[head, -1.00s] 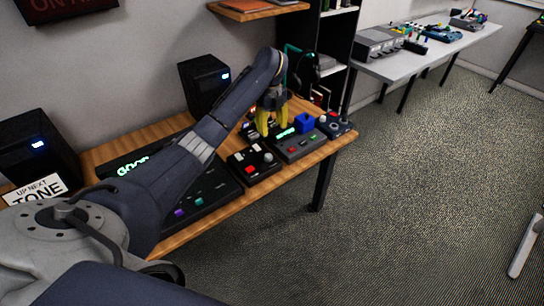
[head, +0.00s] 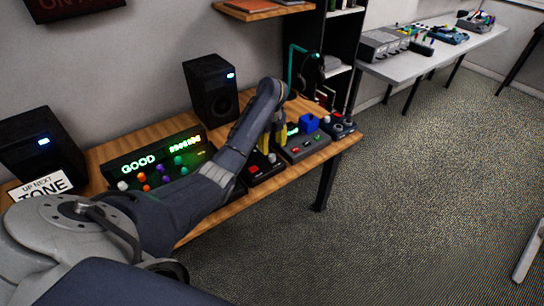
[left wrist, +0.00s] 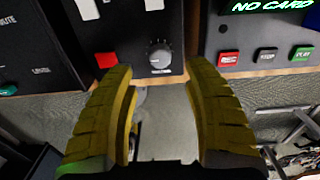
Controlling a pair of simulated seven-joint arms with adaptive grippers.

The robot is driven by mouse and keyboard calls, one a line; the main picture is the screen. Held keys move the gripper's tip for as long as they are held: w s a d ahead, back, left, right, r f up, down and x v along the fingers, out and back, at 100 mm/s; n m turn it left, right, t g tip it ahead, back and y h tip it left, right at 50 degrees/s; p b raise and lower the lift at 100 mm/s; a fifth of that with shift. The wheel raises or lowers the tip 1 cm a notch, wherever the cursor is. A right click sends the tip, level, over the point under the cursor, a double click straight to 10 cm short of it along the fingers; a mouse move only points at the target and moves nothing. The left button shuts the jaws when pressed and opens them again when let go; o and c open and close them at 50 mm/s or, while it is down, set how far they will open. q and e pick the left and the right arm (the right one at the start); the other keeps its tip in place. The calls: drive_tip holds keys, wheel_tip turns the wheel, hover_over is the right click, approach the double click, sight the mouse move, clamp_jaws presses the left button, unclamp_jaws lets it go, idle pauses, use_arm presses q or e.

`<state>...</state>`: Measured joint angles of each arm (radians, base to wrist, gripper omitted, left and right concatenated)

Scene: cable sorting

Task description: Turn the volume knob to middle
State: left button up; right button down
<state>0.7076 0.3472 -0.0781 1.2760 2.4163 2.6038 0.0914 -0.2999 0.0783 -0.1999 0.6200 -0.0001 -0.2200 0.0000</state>
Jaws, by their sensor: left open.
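A black control box (head: 264,174) sits near the front edge of the wooden desk, with a red button and a round grey knob. In the left wrist view the knob (left wrist: 159,54) stands on the box's panel, with tick marks around it and a small label too fine to read. My left gripper (head: 272,140) has yellow fingers and is over this box. In the left wrist view the open fingers (left wrist: 158,70) spread to either side of the knob, apart from it, with nothing between them. My right gripper is out of view.
A mixer panel (head: 150,172) with a green "GOOD" display lies to the left. A grey card device (head: 305,149) with a blue block stands close on the right. Two black speakers (head: 211,88) stand at the back. The floor in front is clear.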

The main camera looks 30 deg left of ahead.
sight(272, 155)
use_arm(q)
drive_tip(key=shift+f, duration=3.1)
drive_tip(key=shift+c, duration=0.4)
clamp_jaws()
